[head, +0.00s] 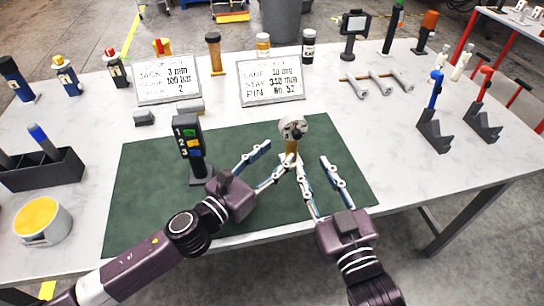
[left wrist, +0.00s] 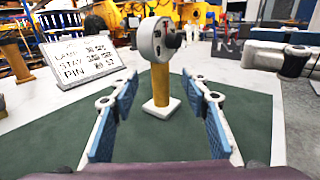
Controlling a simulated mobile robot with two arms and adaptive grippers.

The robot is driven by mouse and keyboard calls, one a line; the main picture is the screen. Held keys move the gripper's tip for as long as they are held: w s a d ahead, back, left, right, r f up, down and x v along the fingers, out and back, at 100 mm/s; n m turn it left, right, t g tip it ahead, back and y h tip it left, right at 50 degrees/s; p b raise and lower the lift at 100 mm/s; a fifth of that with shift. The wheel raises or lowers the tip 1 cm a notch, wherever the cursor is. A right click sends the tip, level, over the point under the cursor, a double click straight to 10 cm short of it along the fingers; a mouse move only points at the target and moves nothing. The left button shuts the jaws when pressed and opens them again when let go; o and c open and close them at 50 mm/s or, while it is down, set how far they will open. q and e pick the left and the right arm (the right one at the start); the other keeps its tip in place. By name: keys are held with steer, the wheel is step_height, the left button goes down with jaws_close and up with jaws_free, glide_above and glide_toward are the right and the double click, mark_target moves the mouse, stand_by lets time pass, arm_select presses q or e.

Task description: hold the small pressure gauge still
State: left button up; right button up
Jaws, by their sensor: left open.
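The small pressure gauge (head: 293,128) has a round grey-white head on a yellow post and stands upright on the green mat (head: 150,215). In the left wrist view the gauge (left wrist: 161,85) is straight ahead, its post on a small pale base. My left gripper (head: 282,151) is open, its fingers pointing at the gauge; in the left wrist view the post appears centred between the fingertips (left wrist: 160,76), with gaps on both sides. My right gripper (head: 312,160) is open and empty just right of the gauge. Its left finger is close to the gauge's base; contact cannot be told.
A dark post with numbered coloured buttons (head: 187,145) stands on the mat beside my left gripper. Two lettered signs (head: 270,80) (head: 168,82) stand behind the mat. A dark tray (head: 40,172) and a yellow-topped tin (head: 42,220) are at left. Grey hooked stands (head: 433,130) are at right.

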mark_target(289, 142)
arm_select(q)
steer(key=x, duration=0.7)
steer(key=shift+w+d, duration=0.15)
steer(key=shift+w, duration=0.05)
jaws_close()
steer(key=shift+r, duration=0.1)
arm_select(e)
steer(key=shift+o, duration=0.4)
steer(key=w+a+m, duration=0.1)
steer(key=w, duration=0.2)
steer(key=w+a+m, duration=0.1)
steer(key=w+m, duration=0.1)
steer(key=w, duration=0.1)
steer(key=w+a+m, duration=0.1)
steer(key=w+m, duration=0.1)
steer(key=w, duration=0.1)
steer(key=shift+w+a+r, duration=0.15)
steer(key=shift+r, duration=0.05)
stand_by(0.3)
